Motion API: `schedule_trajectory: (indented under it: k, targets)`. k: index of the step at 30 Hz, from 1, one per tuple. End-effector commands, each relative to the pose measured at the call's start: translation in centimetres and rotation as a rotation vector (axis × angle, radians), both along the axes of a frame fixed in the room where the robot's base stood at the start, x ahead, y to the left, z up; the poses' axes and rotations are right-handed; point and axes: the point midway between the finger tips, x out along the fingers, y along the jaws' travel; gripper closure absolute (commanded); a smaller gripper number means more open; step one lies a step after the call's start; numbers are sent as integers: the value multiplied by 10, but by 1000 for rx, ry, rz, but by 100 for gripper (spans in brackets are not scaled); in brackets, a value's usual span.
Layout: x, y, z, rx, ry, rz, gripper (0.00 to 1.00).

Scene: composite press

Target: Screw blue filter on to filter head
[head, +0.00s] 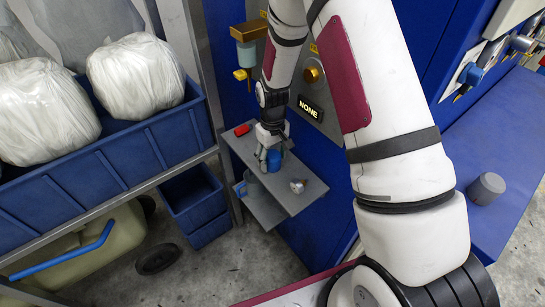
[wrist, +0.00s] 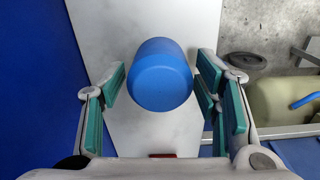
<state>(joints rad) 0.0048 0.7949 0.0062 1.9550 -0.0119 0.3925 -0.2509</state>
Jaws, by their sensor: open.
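The blue filter (head: 274,161) stands on a grey shelf (head: 312,190) against the blue press. In the wrist view the blue filter (wrist: 160,75) is a smooth rounded cylinder between the finger pads. My gripper (wrist: 161,88) is open around it, with a visible gap on both sides. In the head view my gripper (head: 268,153) reaches down to the shelf and partly hides the filter. A brass-coloured block with a greenish bowl (head: 246,52) is on the press wall above; I cannot tell whether it is the filter head.
A red item (head: 243,129) lies at the shelf's back left and a small silver part (head: 298,186) at its right. A lower shelf (head: 262,209) sits beneath. A rack with a blue crate (head: 118,160) of wrapped bundles stands left. A grey cylinder (head: 487,188) is on the right ledge.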

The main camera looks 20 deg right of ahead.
Motion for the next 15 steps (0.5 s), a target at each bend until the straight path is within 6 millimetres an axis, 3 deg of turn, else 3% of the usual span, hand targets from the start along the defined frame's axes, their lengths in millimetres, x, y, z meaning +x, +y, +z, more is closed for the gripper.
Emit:
schedule_trajectory:
  k: [1, 6, 7, 15]
  targets:
    - [0, 0, 0, 0, 0, 0, 43]
    - [0, 0, 0, 0, 0, 0, 82]
    - [0, 0, 0, 0, 0, 0, 85]
    - [0, 0, 3, 0, -1, 0, 86]
